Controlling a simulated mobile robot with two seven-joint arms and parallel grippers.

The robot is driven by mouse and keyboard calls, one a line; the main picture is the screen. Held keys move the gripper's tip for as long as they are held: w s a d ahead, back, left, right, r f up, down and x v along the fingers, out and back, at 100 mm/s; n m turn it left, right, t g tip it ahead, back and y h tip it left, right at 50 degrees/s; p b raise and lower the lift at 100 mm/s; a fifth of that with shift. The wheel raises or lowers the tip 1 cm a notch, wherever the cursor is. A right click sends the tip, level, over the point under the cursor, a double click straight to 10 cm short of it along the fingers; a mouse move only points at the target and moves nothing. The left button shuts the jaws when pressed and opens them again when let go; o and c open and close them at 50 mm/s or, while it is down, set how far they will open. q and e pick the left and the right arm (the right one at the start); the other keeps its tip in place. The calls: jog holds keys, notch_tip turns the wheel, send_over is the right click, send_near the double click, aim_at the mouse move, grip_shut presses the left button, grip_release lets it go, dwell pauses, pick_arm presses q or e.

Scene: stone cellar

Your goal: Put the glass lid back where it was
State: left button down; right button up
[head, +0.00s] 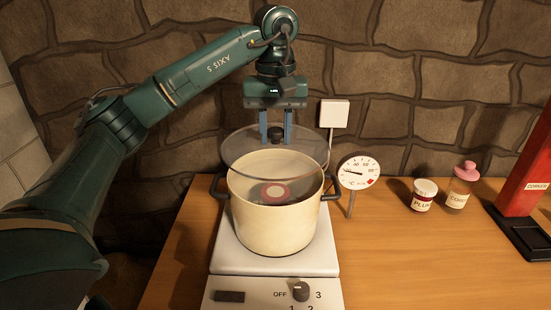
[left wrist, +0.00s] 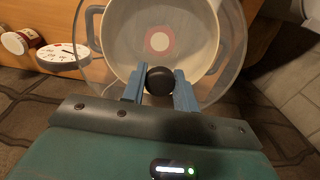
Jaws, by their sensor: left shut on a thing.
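The round glass lid (head: 238,150) is clear, with a black knob (head: 275,134). My left gripper (head: 275,124) is shut on the knob and holds the lid above the cream pot (head: 272,228). The lid looks roughly level and sits a little behind the pot's centre. In the left wrist view, the knob (left wrist: 160,80) lies between the blue fingers (left wrist: 158,88), and the pot (left wrist: 118,30) shows through the glass. A red and white disc (head: 275,193) is inside the pot. My right gripper is not in view.
The pot stands on a white hotplate (head: 275,262) with a dial (head: 300,291). A round gauge (head: 358,171) stands close at the pot's right.

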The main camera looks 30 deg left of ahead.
aim_at(276, 145)
pick_arm(q)
jog(key=shift+f, duration=0.65)
notch_tip(276, 145, down, 3)
jog(key=shift+f, duration=0.2)
jog(key=shift+f, duration=0.1)
